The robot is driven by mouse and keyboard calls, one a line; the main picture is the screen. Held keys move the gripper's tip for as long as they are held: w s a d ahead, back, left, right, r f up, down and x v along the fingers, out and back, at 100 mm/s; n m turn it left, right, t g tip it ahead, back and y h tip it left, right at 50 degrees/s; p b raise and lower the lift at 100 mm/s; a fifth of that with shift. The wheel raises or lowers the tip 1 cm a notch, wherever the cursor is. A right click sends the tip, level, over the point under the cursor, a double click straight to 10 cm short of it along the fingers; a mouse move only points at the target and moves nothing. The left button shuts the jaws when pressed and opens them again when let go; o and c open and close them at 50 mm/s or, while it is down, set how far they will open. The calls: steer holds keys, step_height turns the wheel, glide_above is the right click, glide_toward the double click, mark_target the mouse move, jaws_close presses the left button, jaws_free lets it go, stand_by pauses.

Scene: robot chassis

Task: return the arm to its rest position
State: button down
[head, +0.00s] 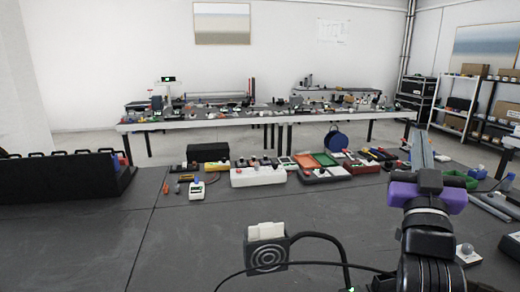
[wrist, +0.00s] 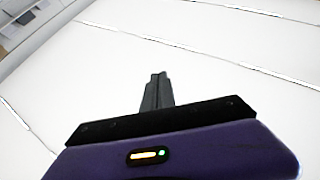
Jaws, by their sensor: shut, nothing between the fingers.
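My gripper (head: 422,150) is at the right side of the head view, raised above the dark table on my arm, with its fingers pointing up and away. Its purple body shows just below the fingers. In the wrist view my gripper (wrist: 158,78) has its two dark fingers together with nothing between them. Behind the fingers the wrist view shows a white panelled surface, which looks like the ceiling.
The dark table (head: 100,240) is mostly bare at the front left. A black rack (head: 60,178) stands at left. A white box (head: 258,176) and small devices line the far edge. A white block (head: 266,231) on a ringed base with a cable stands in front. Shelves (head: 470,105) stand right.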

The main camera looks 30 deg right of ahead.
steer(key=s+a+f+n+t+y, duration=0.3)
steer(key=a+f+n+t+y, duration=0.3)
steer(key=a+f+n+y, duration=0.9)
steer(key=s+a+f+m+g+y, duration=0.1)
steer(key=s+a+f+m+g, duration=0.2)
steer(key=s+a+f, duration=0.4)
steer(key=s+a+f+m+g+y, duration=0.2)
steer(key=s+a+f, duration=0.5)
steer(key=s+f, duration=0.7)
steer(key=s+m+g, duration=0.1)
steer(key=s+g, duration=0.1)
steer(key=shift+a+g, duration=0.2)
steer(key=shift+g, duration=0.2)
